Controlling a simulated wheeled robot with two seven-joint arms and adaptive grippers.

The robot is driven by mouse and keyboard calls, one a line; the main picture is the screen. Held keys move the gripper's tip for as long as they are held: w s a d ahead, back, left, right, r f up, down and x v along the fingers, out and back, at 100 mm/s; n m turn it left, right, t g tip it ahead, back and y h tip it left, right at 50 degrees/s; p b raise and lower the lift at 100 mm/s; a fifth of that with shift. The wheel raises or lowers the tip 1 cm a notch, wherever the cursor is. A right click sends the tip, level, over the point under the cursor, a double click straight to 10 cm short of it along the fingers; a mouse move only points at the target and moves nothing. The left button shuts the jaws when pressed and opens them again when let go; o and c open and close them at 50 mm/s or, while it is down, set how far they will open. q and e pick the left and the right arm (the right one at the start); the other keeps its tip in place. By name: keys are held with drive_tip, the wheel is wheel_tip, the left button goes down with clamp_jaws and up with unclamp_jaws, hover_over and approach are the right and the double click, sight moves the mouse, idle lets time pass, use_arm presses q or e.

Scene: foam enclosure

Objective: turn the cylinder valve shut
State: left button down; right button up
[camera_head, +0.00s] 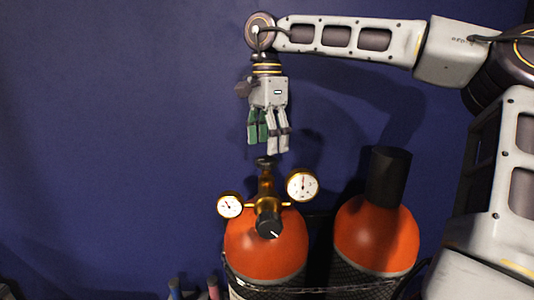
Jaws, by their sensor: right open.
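The left orange cylinder (265,250) stands upright at the bottom middle. Its brass regulator carries two round white gauges, a left one (230,205) and a right one (302,185), and a black knob (269,224) on the front. The dark valve handwheel (265,162) sits on top of the brass stem. My right gripper (267,148) points down just above the handwheel, its fingers apart and nothing between them. In the picture a small gap shows between the fingertips and the handwheel; depth is hard to judge. My left gripper is not in view.
A second orange cylinder (375,238) with a tall black cap (389,177) stands to the right. A dark mesh and chain (330,290) run around both cylinders. A plain blue wall (120,130) is behind. The space to the left is clear, apart from small colored items at the bottom edge.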

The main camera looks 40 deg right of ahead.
sight(267, 159)
drive_tip(key=shift+f, duration=1.85)
drive_tip(key=c, duration=1)
